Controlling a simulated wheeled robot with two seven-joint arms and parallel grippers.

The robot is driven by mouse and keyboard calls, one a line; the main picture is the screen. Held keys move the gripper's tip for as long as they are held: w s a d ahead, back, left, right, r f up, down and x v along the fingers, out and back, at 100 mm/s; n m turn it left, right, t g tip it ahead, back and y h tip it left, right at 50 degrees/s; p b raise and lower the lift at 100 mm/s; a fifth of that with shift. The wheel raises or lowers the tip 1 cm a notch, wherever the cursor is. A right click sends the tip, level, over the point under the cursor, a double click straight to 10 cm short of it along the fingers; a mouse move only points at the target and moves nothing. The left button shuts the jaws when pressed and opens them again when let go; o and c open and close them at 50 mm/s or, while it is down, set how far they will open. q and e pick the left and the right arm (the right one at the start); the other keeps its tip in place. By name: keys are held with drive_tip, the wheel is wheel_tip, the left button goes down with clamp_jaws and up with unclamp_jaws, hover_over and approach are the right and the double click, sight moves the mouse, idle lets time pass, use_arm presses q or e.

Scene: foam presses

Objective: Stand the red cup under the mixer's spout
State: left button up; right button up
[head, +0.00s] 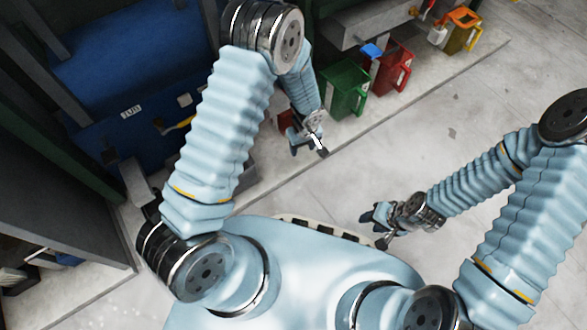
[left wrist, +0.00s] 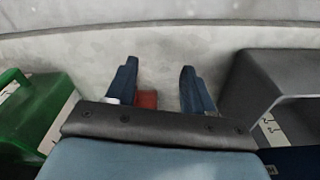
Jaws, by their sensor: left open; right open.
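A small red thing (head: 286,120), which may be the red cup, shows in the head view behind my left gripper (head: 309,149), mostly hidden by it. In the left wrist view a red piece (left wrist: 147,99) shows beside the left finger, partly hidden by the gripper body. My left gripper (left wrist: 160,92) is open, its fingers apart; I cannot tell whether they touch the red thing. My right gripper (head: 375,230) is open and empty over the floor. A red jug with a handle (head: 391,70) stands further back. I cannot make out the mixer's spout.
A green jug (head: 344,90) stands left of the red jug, and shows at the left wrist view's left edge (left wrist: 35,112). An orange-topped container (head: 461,32) stands further right. A grey box (left wrist: 262,85) is right of my left fingers. A blue machine (head: 100,75) fills the left. Floor at right is clear.

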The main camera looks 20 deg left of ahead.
use_arm(q)
drive_tip(key=s+d+m+h, duration=0.1)
drive_tip(key=s+m+h, duration=0.3)
drive_tip(key=s, duration=1.3)
drive_tip(key=shift+f+m+h, duration=0.3)
drive_tip(key=shift+f+m, duration=0.15)
drive_tip(key=shift+m, duration=0.45)
